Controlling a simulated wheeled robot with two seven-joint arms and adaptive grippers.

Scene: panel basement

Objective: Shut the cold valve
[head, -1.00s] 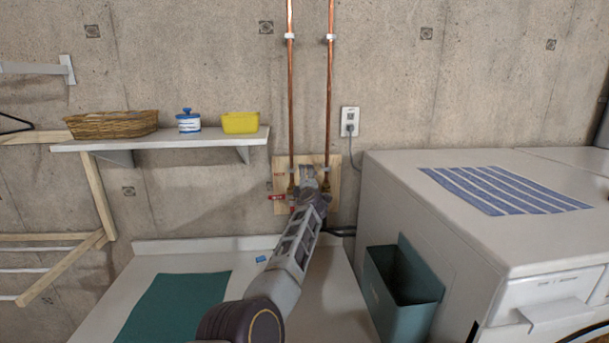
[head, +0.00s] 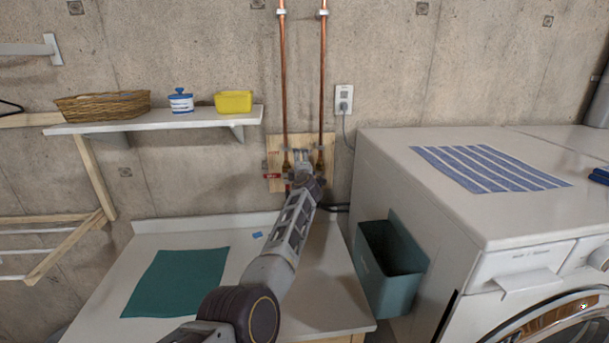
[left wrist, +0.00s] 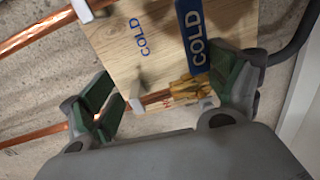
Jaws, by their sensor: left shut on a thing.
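The cold valve's blue lever marked COLD (left wrist: 197,40) shows in the left wrist view, with its brass body (left wrist: 186,92) in front of a wooden board (left wrist: 130,50) and beside a printed COLD label. My left gripper (left wrist: 168,92) has its fingers around the valve, the right finger touching or very near the blue lever; it is shut on the valve. In the head view the left gripper (head: 304,163) reaches the board (head: 273,150) and hides most of the valve; some brass (head: 320,160) shows. My right gripper is out of view.
The hot valve's red handle (head: 272,176) is left of my gripper. Two copper pipes (head: 323,80) rise above. A counter (head: 200,232) with a teal mat (head: 180,280) lies below, a bin (head: 385,270) and washer (head: 450,215) stand right. A shelf (head: 150,126) is left.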

